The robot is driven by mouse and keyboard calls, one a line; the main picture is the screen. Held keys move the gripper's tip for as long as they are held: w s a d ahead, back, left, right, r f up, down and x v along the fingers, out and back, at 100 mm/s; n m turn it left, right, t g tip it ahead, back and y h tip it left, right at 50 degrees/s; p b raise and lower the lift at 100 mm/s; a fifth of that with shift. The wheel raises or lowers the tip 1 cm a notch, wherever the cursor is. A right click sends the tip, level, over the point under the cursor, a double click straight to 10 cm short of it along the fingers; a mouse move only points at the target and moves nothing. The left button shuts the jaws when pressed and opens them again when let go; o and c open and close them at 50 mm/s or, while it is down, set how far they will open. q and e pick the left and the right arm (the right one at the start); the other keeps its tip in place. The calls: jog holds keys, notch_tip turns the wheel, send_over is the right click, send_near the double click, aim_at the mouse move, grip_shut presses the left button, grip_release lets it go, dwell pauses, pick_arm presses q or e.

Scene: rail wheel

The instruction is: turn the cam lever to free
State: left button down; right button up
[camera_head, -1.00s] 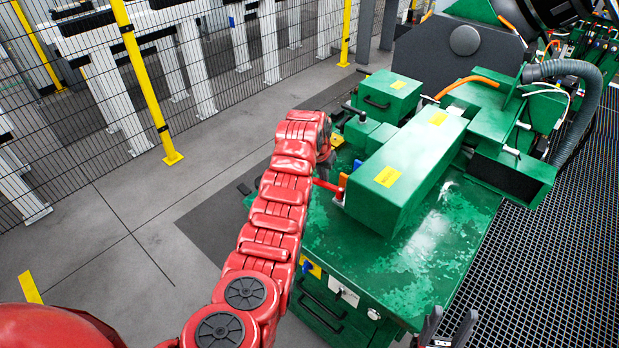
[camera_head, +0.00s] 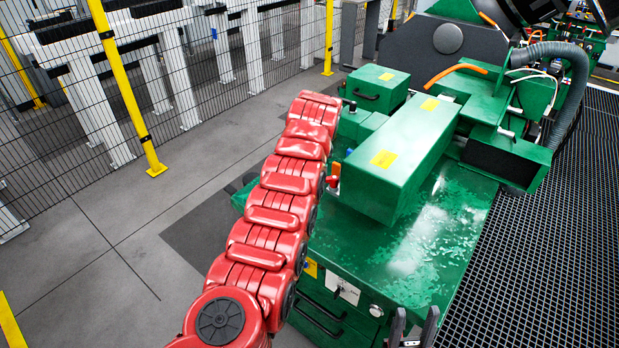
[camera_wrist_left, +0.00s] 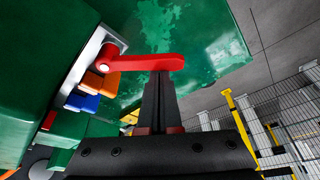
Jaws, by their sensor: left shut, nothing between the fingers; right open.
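The red cam lever (camera_wrist_left: 140,63) shows in the left wrist view, pivoted on a pale plate (camera_wrist_left: 90,65) on the side of a green block, its free end pointing right. My left gripper (camera_wrist_left: 160,76) is shut and empty, its fingertips right at the lever's free end; I cannot tell whether they touch. In the head view, only a small red part of the lever (camera_head: 333,177) shows beside my left arm, which hides the left gripper. My right gripper (camera_head: 412,325) is open and empty at the bottom edge, over the machine's front corner.
Orange (camera_wrist_left: 93,81) and blue (camera_wrist_left: 83,102) blocks sit beside the lever's pivot. The long green housing (camera_head: 405,150) rises above the worn green machine top (camera_head: 430,245). A mesh fence with yellow posts (camera_head: 128,90) stands at the left, beyond open grey floor.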

pick_arm(q)
jog(key=shift+s+d+n+y+b, duration=0.15)
jog(key=shift+s+n+y+b, duration=0.15)
jog(key=shift+s+n+b, duration=0.4)
jog(key=shift+s+n, duration=0.3)
jog(key=shift+n, duration=0.3)
jog(key=shift+s+d+r+n+y, duration=0.1)
jog(key=shift+r+n+y, duration=0.05)
jog(key=shift+n+y, duration=0.2)
jog(key=s+n+p, duration=0.1)
jog(key=p, duration=0.1)
jog(key=s+d+n+g+p, duration=0.1)
jog(key=n+p, duration=0.1)
jog(key=p, duration=0.1)
jog(key=shift+s+d+y+p, duration=0.1)
jog(key=shift+s+y+p, duration=0.05)
jog(key=shift+y+p, duration=0.15)
